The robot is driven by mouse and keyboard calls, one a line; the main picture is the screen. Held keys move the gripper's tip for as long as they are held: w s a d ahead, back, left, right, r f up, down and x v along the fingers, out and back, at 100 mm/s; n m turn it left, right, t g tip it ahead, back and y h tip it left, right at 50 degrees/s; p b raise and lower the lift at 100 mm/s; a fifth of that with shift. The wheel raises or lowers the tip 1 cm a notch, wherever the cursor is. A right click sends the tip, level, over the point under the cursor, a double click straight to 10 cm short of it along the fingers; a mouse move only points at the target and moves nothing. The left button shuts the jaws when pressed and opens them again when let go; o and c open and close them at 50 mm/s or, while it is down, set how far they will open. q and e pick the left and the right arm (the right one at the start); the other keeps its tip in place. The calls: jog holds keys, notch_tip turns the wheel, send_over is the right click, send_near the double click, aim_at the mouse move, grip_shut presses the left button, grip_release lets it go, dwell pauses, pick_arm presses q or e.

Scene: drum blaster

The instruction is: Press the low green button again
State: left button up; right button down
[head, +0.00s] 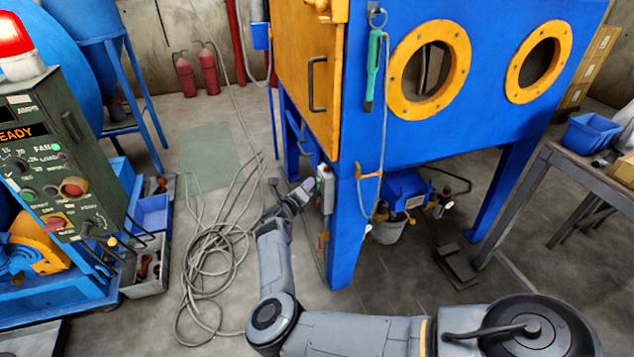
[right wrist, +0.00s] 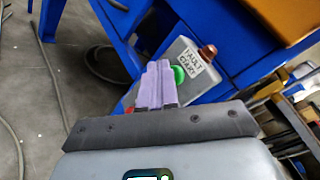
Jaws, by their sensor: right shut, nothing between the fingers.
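A small grey control box (head: 326,188) is on the blue cabinet's front-left leg. In the right wrist view the box (right wrist: 188,52) has a green button (right wrist: 179,74), a white label with black letters and a red-brown knob (right wrist: 207,51) on its end. My right gripper (head: 307,186) is at the box's left side. Its purple fingers (right wrist: 156,82) are shut together and empty, with their tips right beside the green button and covering part of its edge. I cannot tell whether they touch it. My left gripper is not in view.
The blue cabinet (head: 450,135) with an orange door (head: 307,70) stands above the box. A coiled hose (head: 215,262) lies on the floor to the left. A control panel (head: 50,160) stands at far left, and a workbench (head: 590,178) at right. Floor between panel and cabinet is mostly open.

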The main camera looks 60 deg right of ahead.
jog(key=shift+s+d, duration=0.1)
jog(key=shift+s, duration=0.05)
jog(key=shift+s+d, duration=0.25)
dwell(0.6)
jog(key=shift+w+a, duration=0.1)
dwell(0.3)
jog(key=shift+w+a, duration=0.55)
jog(key=shift+a, duration=0.05)
jog(key=shift+w+b, duration=0.1)
jog(key=shift+b, duration=0.25)
jog(key=w+a+b, duration=0.2)
jog(key=w+a, duration=0.1)
jog(key=shift+w+a, duration=0.15)
jog(key=shift+a, duration=0.1)
